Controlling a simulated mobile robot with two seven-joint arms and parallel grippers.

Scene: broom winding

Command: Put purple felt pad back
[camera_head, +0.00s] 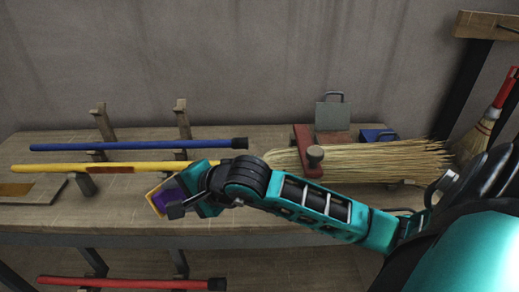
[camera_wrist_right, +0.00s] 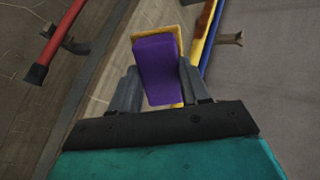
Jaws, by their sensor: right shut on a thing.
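The purple felt pad (camera_head: 166,198) is at the tip of my right gripper (camera_head: 178,206), near the front edge of the bench. In the right wrist view the pad (camera_wrist_right: 156,70) stands between the two grey fingers of the right gripper (camera_wrist_right: 157,90), which is shut on it. A yellow-orange border (camera_wrist_right: 174,33) shows behind and around the pad; I cannot tell whether it is part of the pad or a separate piece. My left gripper is not in view.
A yellow broom handle (camera_head: 140,168) and a blue handle (camera_head: 130,146) rest on wooden supports on the bench (camera_head: 240,214). A straw broom head (camera_head: 385,160) lies at right, by a reddish clamp (camera_head: 303,145). A flat board (camera_head: 40,190) lies at left. A red handle (camera_head: 130,283) is lower down.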

